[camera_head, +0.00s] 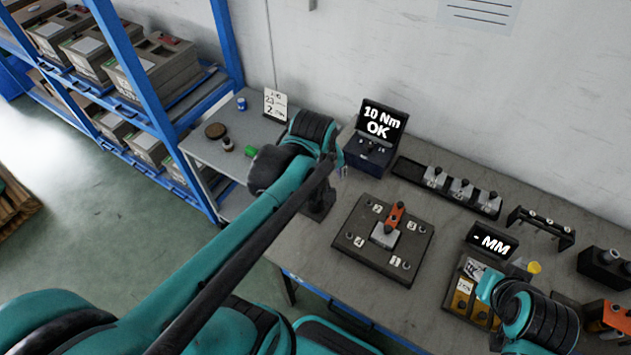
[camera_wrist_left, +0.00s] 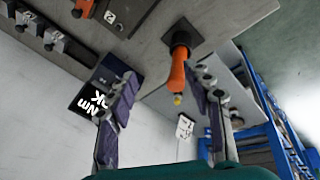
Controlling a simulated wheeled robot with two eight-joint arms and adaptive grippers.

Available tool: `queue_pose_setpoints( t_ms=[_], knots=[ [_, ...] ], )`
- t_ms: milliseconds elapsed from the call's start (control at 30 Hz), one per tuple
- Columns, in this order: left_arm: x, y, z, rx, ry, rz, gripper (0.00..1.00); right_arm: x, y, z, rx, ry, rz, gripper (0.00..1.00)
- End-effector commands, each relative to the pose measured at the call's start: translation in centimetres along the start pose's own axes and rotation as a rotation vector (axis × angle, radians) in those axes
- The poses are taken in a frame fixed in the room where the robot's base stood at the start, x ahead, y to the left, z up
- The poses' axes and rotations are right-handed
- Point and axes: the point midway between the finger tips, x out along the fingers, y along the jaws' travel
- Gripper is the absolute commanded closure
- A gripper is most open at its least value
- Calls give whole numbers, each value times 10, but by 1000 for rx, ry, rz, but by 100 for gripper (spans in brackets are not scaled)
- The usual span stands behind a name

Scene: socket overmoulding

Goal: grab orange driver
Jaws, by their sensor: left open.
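In the left wrist view an orange driver (camera_wrist_left: 177,74) with a yellowish tip stands out of a black square holder (camera_wrist_left: 181,39). My left gripper (camera_wrist_left: 165,88) is open, with one finger on each side of the driver's line. The driver shows between the fingers, nearer the right one; I cannot tell whether they touch. In the head view my left wrist hides the driver; part of the dark holder (camera_head: 318,207) shows below it. My right wrist (camera_head: 530,318) is at the lower right of the head view; its fingers are hidden.
A dark fixture plate (camera_head: 350,245) with numbered corners carries a grey block with an orange lever (camera_head: 394,216). The "10 Nm OK" display (camera_head: 376,135) stands just right of my left wrist. A side table (camera_head: 190,145) and blue shelving (camera_head: 150,85) lie left.

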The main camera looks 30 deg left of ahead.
Motion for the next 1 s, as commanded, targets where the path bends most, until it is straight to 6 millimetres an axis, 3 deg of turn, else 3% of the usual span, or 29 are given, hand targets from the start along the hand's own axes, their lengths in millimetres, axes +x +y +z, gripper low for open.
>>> queue_pose_setpoints(
  t_ms=[33, 200, 400, 600, 1000],
  knots=[
    [-6, 7, -16, -127, -22, -35, 49, -14, 0, -10, 0, 0, 0, 61],
    [6, 14, -52, -586, -72, -172, 49, -37, 0, -26, 0, 0, 0, 61],
    [25, 11, -75, -954, -77, -300, 49, -52, 0, -37, 0, 0, 0, 61],
    [39, 7, -79, -1071, -71, -343, 49, -54, 0, -38, 0, 0, 0, 61],
    [88, -13, -64, -1072, -70, -342, 49, -43, 0, -30, 0, 0, 0, 61]
  ],
)
